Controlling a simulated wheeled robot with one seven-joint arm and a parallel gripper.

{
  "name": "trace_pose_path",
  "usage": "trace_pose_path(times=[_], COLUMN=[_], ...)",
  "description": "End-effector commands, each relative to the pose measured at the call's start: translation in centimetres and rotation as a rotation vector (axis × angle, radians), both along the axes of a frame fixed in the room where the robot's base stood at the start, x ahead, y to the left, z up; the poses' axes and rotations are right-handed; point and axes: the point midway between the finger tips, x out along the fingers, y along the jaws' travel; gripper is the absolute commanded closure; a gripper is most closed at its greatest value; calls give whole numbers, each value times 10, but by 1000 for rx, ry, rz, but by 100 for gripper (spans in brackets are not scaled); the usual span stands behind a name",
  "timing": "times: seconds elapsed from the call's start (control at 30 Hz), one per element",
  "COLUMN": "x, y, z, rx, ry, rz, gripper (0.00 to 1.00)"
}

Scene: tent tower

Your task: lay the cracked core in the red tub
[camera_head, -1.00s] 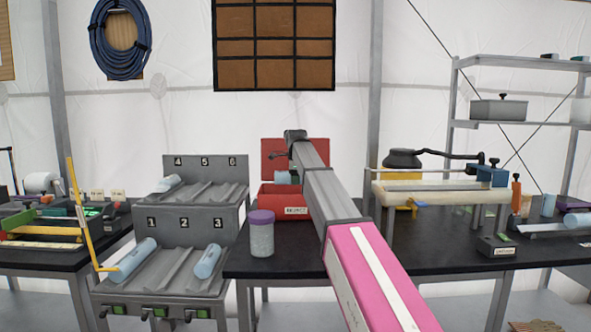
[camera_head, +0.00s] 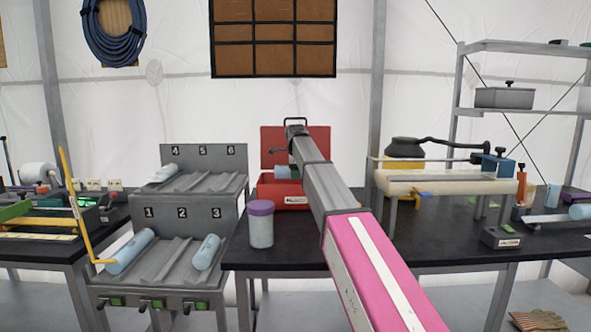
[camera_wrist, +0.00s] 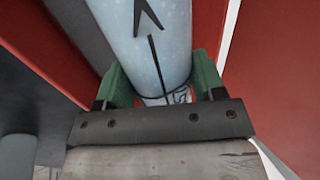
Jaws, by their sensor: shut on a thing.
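My gripper (camera_wrist: 163,85) has its green fingers shut on a pale blue core (camera_wrist: 150,45), which bears a black arrow, a dark line and some dark markings near the fingers. In the head view the core (camera_head: 283,172) shows at the front of the open red tub (camera_head: 268,192), at about rim height, partly hidden by my arm. The tub's raised red lid (camera_head: 318,140) stands behind. Red surfaces flank the core in the wrist view. I cannot tell whether the core touches the tub's floor.
A numbered grey rack (camera_head: 185,222) further left holds pale blue cores in slots 1, 3 and 4. A clamp device (camera_head: 445,182) stands to the right on the black table.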

Motion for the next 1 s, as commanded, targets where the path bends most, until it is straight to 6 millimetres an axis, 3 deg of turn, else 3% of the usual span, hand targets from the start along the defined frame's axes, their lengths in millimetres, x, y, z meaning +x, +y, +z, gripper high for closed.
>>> trace_pose_path(times=[1.0], x=[0], y=[0], z=[-66], rx=[0], ry=[-1], rz=[0], gripper=[77])
